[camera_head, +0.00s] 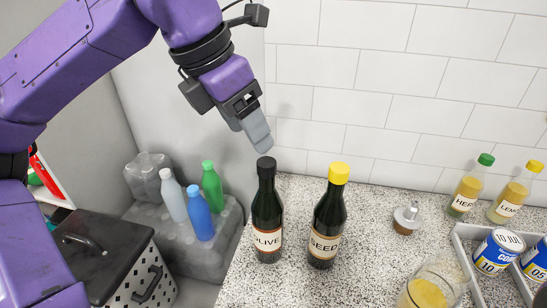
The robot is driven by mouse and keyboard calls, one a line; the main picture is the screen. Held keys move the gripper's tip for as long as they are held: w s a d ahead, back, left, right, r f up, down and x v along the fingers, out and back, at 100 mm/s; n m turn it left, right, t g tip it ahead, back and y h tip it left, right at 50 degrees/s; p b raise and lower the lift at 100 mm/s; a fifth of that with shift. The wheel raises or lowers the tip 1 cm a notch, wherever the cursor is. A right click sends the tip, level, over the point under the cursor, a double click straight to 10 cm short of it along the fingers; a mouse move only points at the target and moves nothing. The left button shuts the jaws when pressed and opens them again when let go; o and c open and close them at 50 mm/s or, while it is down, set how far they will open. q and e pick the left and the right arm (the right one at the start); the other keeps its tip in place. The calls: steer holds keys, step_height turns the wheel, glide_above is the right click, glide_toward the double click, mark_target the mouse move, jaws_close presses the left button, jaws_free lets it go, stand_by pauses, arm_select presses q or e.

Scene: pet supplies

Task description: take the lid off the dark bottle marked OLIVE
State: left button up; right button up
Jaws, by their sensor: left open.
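The dark bottle marked OLIVE (267,215) stands upright near the left edge of the speckled counter. Its black lid (266,165) is on its neck. My left gripper (262,142) is open, with its grey fingers pointing down just above the lid, and nothing shows between them. Whether the fingers touch the lid is hard to tell. My right gripper is not in view.
A dark bottle marked SEED (328,222) with a yellow lid stands close to the right. A small metal-topped item (407,217), a glass jar (432,287), a tray (467,252) with cans and two dressing bottles are farther right. Tiled wall (375,98) stands behind.

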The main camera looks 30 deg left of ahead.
mark_target(266, 162)
arm_select(q)
steer(key=p+x, duration=0.1)
steer(key=x, duration=0.6)
steer(key=shift+w+f, duration=0.15)
steer(key=shift+f, duration=0.15)
steer(key=c, duration=1.1)
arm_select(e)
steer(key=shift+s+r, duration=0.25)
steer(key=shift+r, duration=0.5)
